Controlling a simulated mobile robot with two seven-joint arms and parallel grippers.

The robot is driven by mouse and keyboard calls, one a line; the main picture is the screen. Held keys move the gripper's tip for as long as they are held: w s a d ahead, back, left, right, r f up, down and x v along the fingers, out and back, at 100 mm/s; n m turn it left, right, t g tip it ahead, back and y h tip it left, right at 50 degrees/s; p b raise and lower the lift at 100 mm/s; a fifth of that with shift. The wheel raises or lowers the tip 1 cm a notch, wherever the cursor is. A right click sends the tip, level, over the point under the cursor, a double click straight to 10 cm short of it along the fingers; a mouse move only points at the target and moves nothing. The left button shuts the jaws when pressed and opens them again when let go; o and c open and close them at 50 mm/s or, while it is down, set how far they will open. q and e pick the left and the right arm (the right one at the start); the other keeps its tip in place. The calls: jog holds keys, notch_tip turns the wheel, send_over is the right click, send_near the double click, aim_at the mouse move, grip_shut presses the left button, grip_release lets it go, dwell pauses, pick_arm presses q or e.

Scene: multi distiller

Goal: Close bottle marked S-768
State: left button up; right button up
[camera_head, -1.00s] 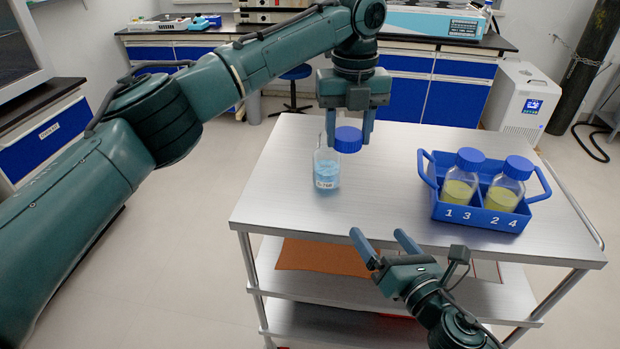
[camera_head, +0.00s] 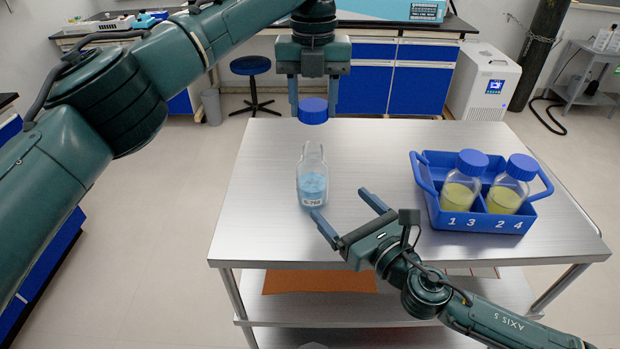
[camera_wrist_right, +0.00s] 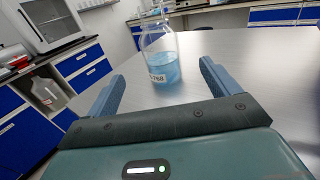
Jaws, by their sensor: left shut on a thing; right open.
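The bottle marked S-768 (camera_head: 312,180) stands upright and uncapped on the cart top, with blue liquid in it. In the right wrist view the bottle (camera_wrist_right: 161,62) stands beyond and between the fingers. My left gripper (camera_head: 313,108) is shut on a blue cap (camera_head: 313,112) and holds it above the bottle's neck, apart from it. My right gripper (camera_head: 348,212) is open and empty, low in front of the bottle, its fingers pointing toward it.
A blue rack (camera_head: 470,212) with two blue-capped bottles of yellow liquid, one bottle (camera_head: 460,192) and another (camera_head: 508,193), stands on the right of the metal cart top (camera_head: 260,225). The cart top left and behind the bottle is clear.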

aim_at(311, 174)
jog(key=x, duration=1.2)
jog(key=shift+c, duration=0.5)
jog(key=c, duration=1.4)
pick_arm(q)
jog(key=shift+f, duration=2.5)
